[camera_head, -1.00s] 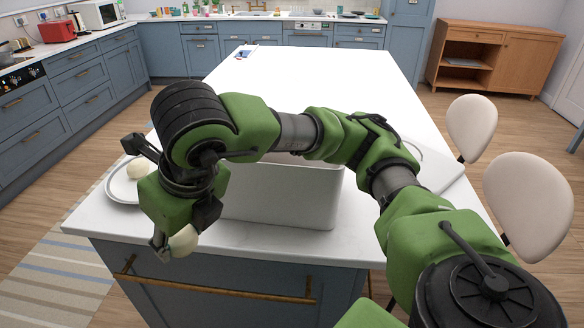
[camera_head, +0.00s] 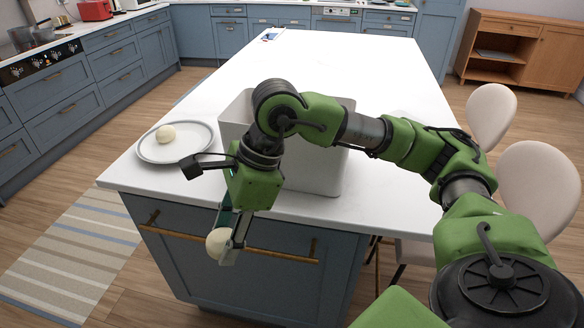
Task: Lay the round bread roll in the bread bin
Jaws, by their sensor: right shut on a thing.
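A pale round bread roll (camera_head: 217,244) is between the fingers of my right gripper (camera_head: 228,238), which is shut on it. The gripper points down and holds the roll out in front of the island's near edge, seen against the blue drawer front. The white open-topped bread bin (camera_head: 322,174) stands on the island, behind my right arm, which hides part of its front and rim. The inside of the bin is mostly hidden. My left gripper is not in view.
A second pale roll (camera_head: 166,133) lies on a white plate (camera_head: 190,149) at the island's near left corner. The white island top (camera_head: 350,65) is largely clear beyond the bin. Two pale chairs (camera_head: 540,185) stand at the right.

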